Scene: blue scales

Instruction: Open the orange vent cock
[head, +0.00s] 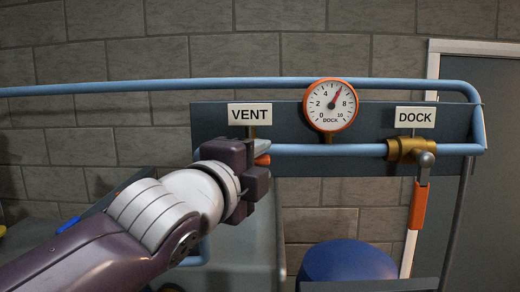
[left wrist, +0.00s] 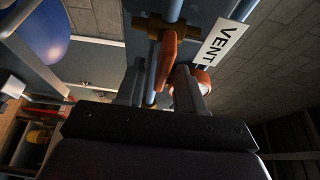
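The vent cock's orange handle (head: 263,160) shows as a small tip beside my left gripper (head: 258,172), below the white VENT sign (head: 250,115). My gripper and wrist hide the rest of the cock in the head view. In the left wrist view, the orange handle (left wrist: 166,58) extends from a brass body (left wrist: 160,26) on the blue pipe. My left gripper (left wrist: 160,90) is open, with one finger on each side of the handle; gaps show between the fingers and handle. My right gripper is in neither view.
A DOCK gauge (head: 331,104) stands right of the VENT sign. Further right is a brass DOCK cock (head: 408,150) with its orange handle (head: 418,205) hanging down. A blue drum (head: 348,262) stands below. A blue pipe (head: 270,84) runs along the wall above.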

